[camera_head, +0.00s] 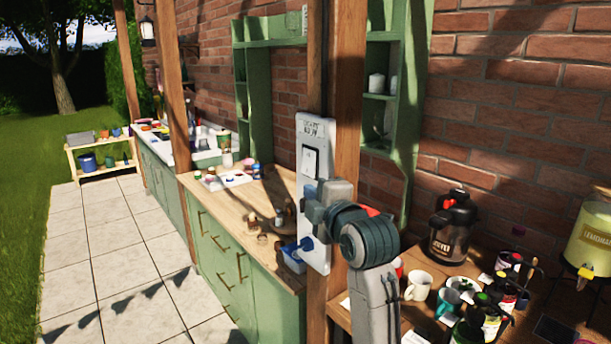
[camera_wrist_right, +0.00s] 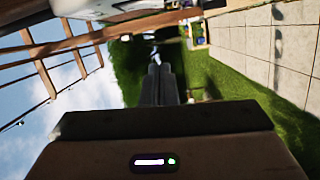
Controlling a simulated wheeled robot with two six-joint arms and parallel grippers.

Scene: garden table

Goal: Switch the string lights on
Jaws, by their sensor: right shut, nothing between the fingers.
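A tall white switch panel (camera_head: 314,135) with a printed label at its top is mounted on the wooden post. A dark-framed white rocker switch (camera_head: 310,161) sits in its upper half, and a blue plug (camera_head: 307,243) is at its lower end. My right gripper (camera_head: 309,191) is in front of the panel, just below the switch; I cannot tell whether it touches. In the right wrist view its fingers (camera_wrist_right: 159,72) are together with nothing between them. A thin wire (camera_wrist_right: 38,112) with small bulbs runs along the pergola; whether it is lit is unclear. My left gripper is not in view.
A wooden post (camera_head: 346,100) stands right behind the panel. A counter (camera_head: 188,180) with small items lies to the left. On the right, a table holds a black coffee pot (camera_head: 453,232), mugs (camera_head: 418,286) and a lemonade dispenser (camera_head: 590,240). The paved path is clear.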

